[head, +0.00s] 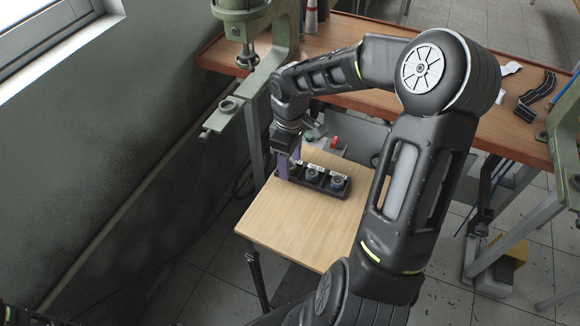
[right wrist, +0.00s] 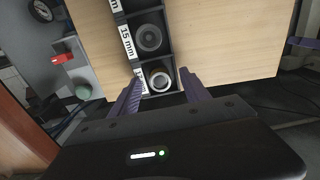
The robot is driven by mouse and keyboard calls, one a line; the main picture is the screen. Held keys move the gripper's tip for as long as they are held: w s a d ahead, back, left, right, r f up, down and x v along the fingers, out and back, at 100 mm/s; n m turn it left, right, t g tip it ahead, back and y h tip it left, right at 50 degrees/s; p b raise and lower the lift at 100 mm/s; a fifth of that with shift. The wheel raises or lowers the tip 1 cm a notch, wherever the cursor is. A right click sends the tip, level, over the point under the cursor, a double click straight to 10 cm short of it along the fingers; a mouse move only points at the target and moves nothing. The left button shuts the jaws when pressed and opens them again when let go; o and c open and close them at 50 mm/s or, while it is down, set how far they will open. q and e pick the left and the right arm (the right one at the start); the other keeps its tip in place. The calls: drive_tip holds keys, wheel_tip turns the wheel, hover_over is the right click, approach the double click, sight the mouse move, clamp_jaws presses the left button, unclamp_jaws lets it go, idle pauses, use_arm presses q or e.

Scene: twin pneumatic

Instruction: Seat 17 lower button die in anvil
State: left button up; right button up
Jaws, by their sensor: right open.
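A black tray (head: 318,188) with three compartments stands on the small wooden table. Round metal dies sit in it: a middle die (right wrist: 149,38) beside a "15 mm" label, and an end die (right wrist: 160,78) whose label I cannot read. The third label shows only "mm"; I cannot make out a 17. My right gripper (head: 286,172) is open, pointing down at the tray's left end in the head view. In the right wrist view its purple fingers (right wrist: 160,74) stand either side of the end die, apparently empty. A green press (head: 247,58) stands at upper left. My left gripper is out of view.
The small wooden table (head: 290,225) is bare in front of the tray. The brown workbench (head: 345,28) runs behind it. A red part (head: 334,141) shows behind the tray. Another green press (head: 566,130) stands at the right edge, and a wall closes the left.

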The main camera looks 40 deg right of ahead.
clamp_jaws()
idle(0.7)
